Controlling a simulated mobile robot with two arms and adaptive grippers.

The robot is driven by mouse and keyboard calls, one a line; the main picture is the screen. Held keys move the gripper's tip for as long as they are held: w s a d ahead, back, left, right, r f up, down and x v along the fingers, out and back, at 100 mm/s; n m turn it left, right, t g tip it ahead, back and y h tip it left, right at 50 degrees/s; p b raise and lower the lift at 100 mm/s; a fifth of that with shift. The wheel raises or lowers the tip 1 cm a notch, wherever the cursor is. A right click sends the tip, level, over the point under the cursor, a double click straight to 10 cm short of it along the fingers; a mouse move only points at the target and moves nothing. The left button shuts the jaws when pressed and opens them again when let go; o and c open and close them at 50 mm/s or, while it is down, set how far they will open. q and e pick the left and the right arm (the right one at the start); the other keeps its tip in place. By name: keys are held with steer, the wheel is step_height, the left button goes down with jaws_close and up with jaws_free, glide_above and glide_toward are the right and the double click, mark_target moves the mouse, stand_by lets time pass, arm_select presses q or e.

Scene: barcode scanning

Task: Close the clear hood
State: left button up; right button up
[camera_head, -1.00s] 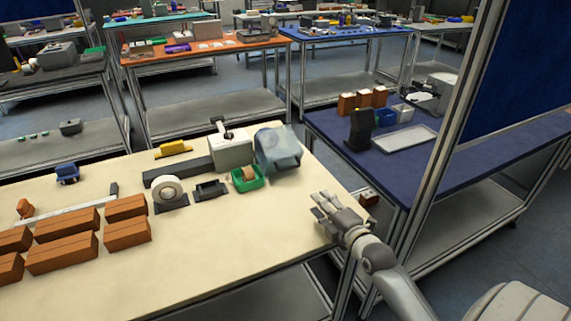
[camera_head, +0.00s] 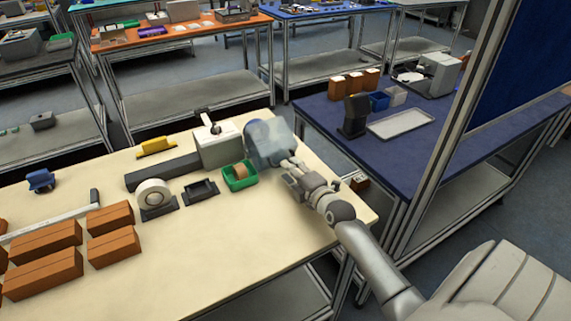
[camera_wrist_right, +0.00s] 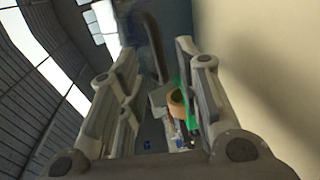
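The clear hood (camera_head: 279,148), a see-through blue-grey cover, stands tilted at the right end of the pale box-shaped device (camera_head: 222,148) on the cream table. My right gripper (camera_head: 289,171) is open, with its fingers at the hood's near right side. I cannot tell whether they touch it. In the right wrist view the two fingers (camera_wrist_right: 157,100) are apart with nothing held between them. A curved translucent edge (camera_wrist_right: 152,45), probably the hood, shows beyond them. My left gripper is not in view.
A green bin (camera_head: 240,184) with a brown tape roll (camera_head: 240,171) sits just left of my right gripper. A white roll (camera_head: 153,194), a black holder (camera_head: 201,192) and several brown boxes (camera_head: 113,247) are further left. The table front is clear.

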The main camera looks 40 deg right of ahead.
mark_target(272, 149)
steer(key=w, duration=0.3)
steer(key=shift+w+d+f, duration=0.2)
steer(key=shift+w, duration=0.15)
steer(key=shift+c, duration=0.9)
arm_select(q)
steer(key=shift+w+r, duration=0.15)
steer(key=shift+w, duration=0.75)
arm_select(e)
jaws_close()
